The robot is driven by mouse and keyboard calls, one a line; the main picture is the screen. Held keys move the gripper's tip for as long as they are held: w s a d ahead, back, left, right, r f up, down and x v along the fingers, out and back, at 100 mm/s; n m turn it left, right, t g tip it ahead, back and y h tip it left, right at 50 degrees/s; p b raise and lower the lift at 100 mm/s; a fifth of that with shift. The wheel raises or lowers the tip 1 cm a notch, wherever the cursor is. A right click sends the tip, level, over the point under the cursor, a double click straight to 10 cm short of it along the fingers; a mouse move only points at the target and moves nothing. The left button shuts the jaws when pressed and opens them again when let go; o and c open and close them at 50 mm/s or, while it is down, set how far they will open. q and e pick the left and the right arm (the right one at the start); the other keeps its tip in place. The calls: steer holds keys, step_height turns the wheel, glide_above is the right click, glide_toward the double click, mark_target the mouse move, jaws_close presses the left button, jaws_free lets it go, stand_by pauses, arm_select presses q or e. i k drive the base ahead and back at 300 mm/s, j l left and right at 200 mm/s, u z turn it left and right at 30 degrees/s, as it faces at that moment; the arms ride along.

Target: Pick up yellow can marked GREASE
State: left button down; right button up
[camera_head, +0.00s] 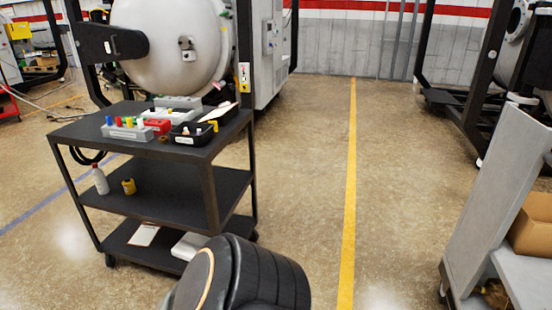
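A small yellow can (129,186) with a dark marking stands on the middle shelf (170,200) of a black cart. Any lettering on it is too small to read. A white bottle (100,179) stands just to its left. A dark rounded part of my own arm shows at the bottom middle, in front of the cart and well apart from the can. Neither of my grippers is in view.
The cart's top (85,133) carries a grey rack (128,133), a red box and a black tray. Papers and a white item lie on its bottom shelf. A grey cart (500,190) with a cardboard box (533,222) stands at right. Floor between the carts is clear.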

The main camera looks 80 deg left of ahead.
mark_target(129, 185)
steer(key=u, duration=3.7)
steer(key=i+j, duration=0.2)
steer(key=i, duration=0.2)
steer(key=i+j, duration=0.25)
steer(key=i, duration=0.15)
steer(key=i+j, duration=0.2)
steer(key=i, duration=0.2)
steer(key=u, duration=0.05)
